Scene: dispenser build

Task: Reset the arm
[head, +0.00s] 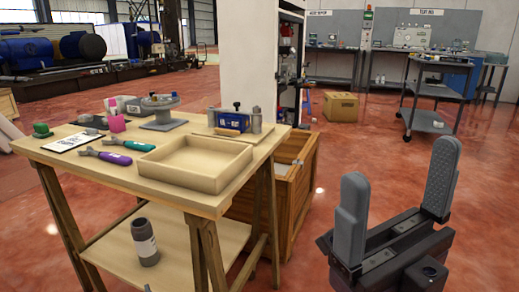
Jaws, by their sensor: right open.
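My right gripper (398,205) is at the lower right of the head view, over the red floor. Its two grey fingers point up and stand wide apart, with nothing between them. It is clear of the wooden workbench (120,176) on its left. My left gripper is not in the head view.
On the bench are a shallow wooden tray (193,184), purple-handled (107,158) and green-handled (131,145) tools, a clipboard (73,142), a pink cup (117,124) and a blue device (228,122). A dark bottle (145,243) stands on the lower shelf. A wooden crate (299,205) stands behind.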

